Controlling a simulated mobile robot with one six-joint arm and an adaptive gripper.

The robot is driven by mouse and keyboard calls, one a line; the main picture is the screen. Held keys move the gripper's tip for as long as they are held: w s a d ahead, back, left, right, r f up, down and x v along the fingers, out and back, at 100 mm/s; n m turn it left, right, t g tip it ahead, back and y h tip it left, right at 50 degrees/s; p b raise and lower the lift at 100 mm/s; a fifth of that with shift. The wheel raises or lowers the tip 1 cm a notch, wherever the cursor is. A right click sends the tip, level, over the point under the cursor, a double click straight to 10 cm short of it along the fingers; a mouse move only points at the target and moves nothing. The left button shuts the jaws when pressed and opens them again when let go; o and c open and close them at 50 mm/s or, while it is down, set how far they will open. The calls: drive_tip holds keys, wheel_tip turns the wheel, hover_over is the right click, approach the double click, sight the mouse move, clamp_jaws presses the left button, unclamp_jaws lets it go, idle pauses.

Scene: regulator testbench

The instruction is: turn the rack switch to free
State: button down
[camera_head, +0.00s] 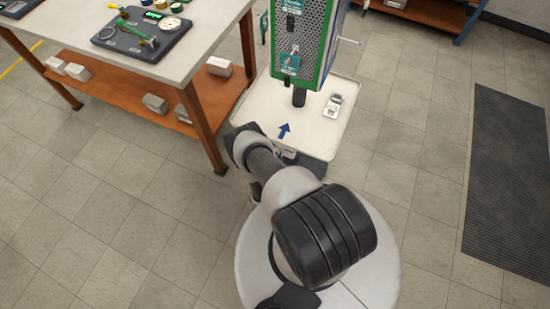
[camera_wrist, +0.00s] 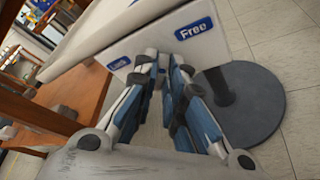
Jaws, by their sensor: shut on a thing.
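The rack switch sits at a white panel (camera_wrist: 150,45) under the tray edge in the wrist view. The panel bears a blue "Free" label (camera_wrist: 194,29) at its upper right and a blue "Lock" label (camera_wrist: 119,63) at its left. My gripper (camera_wrist: 163,66) has its fingertips at the panel, between the two labels. It is shut on the switch, which the fingers mostly hide, so its exact setting cannot be told. In the head view the rack (camera_head: 310,42) stands on a white tray (camera_head: 330,137), and my arm reaches to the tray's front edge.
A workbench (camera_head: 185,62) with an orange lower shelf stands close on the left, its near leg beside my arm. A blue arrow (camera_head: 284,131) marks the tray. A round dark foot (camera_wrist: 245,100) stands below the tray. Open tiled floor and a dark mat (camera_head: 507,185) lie right.

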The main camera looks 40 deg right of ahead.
idle(0.5)
drive_tip(key=c, duration=1.7)
unclamp_jaws()
drive_tip(key=shift+o, duration=0.2)
drive_tip(key=v, duration=0.7)
drive_tip(key=shift+s+a, duration=0.2)
drive_tip(key=shift+r, duration=0.15)
